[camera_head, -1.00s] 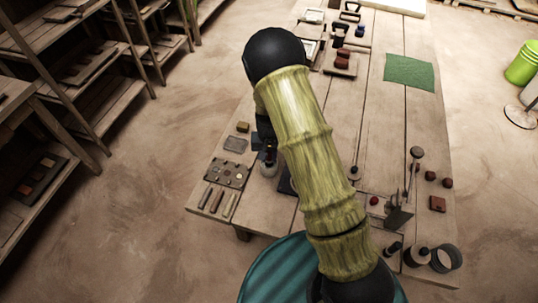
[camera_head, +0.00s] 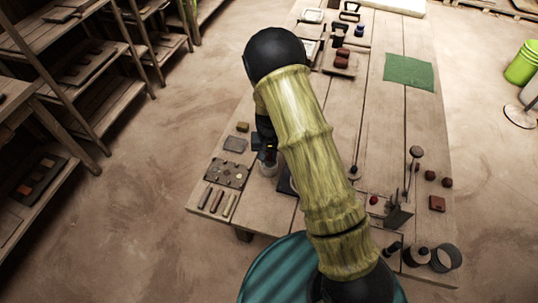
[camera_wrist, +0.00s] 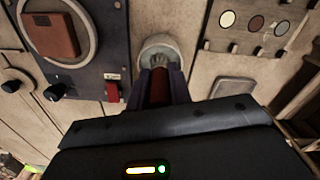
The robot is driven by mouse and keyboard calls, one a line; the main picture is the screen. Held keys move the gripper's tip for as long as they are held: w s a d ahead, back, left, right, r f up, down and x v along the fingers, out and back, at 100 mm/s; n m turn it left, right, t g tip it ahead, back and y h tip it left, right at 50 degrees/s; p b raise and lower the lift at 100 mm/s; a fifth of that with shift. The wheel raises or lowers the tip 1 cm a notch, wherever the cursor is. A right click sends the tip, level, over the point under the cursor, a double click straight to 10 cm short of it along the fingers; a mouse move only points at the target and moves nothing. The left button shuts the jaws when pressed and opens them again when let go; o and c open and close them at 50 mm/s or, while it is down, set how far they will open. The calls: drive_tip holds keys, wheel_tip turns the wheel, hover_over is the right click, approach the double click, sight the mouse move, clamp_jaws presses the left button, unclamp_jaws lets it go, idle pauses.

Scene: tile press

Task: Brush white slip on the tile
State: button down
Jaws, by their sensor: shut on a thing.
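My gripper (camera_wrist: 162,98) is shut on a brush (camera_wrist: 160,84) with a reddish-brown handle. The brush's pale bristle end is down at a round pale cup (camera_wrist: 144,46), seen at the top middle of the wrist view. I cannot tell how deep the bristles sit in it. A reddish-brown square tile (camera_wrist: 50,36) lies inside a pale round ring on a dark board (camera_wrist: 95,60), left of the cup in the wrist view. My arm hides the tile in the head view.
A swatch board (camera_wrist: 254,22) with round colour samples lies right of the cup in the wrist view. The dark board carries a knob (camera_wrist: 55,92) and a red switch (camera_wrist: 113,91). A green cloth (camera_head: 409,72) lies at the far right of the table.

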idle(0.3)
drive_tip(key=shift+r+p, duration=2.8)
drive_tip(key=shift+r, duration=0.7)
drive_tip(key=shift+a+f, duration=0.1)
